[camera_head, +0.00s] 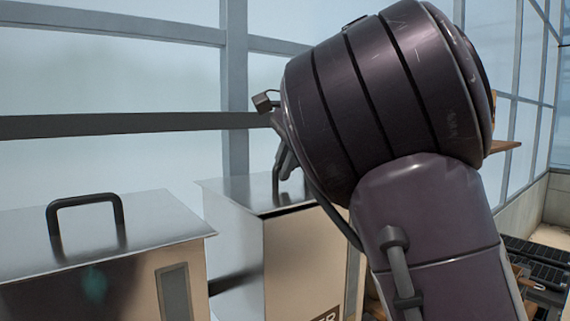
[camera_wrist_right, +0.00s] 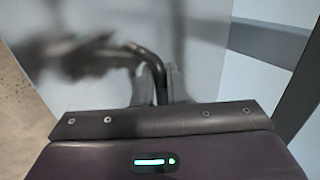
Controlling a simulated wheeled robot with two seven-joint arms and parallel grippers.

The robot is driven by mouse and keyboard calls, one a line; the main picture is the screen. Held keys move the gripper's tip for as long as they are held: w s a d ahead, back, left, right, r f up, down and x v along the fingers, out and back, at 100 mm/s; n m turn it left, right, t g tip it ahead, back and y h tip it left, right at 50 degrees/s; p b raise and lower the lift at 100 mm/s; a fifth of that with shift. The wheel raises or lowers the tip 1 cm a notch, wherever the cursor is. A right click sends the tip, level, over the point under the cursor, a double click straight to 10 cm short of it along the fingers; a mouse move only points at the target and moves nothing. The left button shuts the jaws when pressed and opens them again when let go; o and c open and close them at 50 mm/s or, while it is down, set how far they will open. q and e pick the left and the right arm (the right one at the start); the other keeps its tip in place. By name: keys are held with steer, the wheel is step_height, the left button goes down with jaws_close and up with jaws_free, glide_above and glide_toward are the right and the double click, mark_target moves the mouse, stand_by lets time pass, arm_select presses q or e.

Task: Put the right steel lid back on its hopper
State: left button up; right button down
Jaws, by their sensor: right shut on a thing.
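The right steel lid (camera_head: 238,188) lies flat at the top of the right hopper (camera_head: 300,250), its edges roughly lined up with the hopper walls. I cannot tell whether a small gap is left under it. My right gripper (camera_head: 284,166) reaches down from above and is shut on the lid's black handle (camera_head: 276,190). In the right wrist view the fingers (camera_wrist_right: 162,85) close around the bent handle bar (camera_wrist_right: 128,48), with the blurred steel lid (camera_wrist_right: 205,60) behind. My right arm hides the lid's right part in the head view. My left gripper is not in view.
The left hopper (camera_head: 172,290) stands close by at the left with its own lid (camera_head: 150,222) and black handle (camera_head: 85,200). A narrow gap separates the hoppers. Greenhouse framing (camera_head: 235,90) rises behind. Dark trays (camera_head: 540,262) lie at the lower right.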

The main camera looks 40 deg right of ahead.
steer(key=shift+w+f, duration=0.1)
steer(key=shift+f, duration=0.05)
steer(key=c, duration=1.4)
jaws_free()
steer(key=shift+a, duration=0.1)
steer(key=v, duration=0.8)
steer(key=shift+f, duration=0.1)
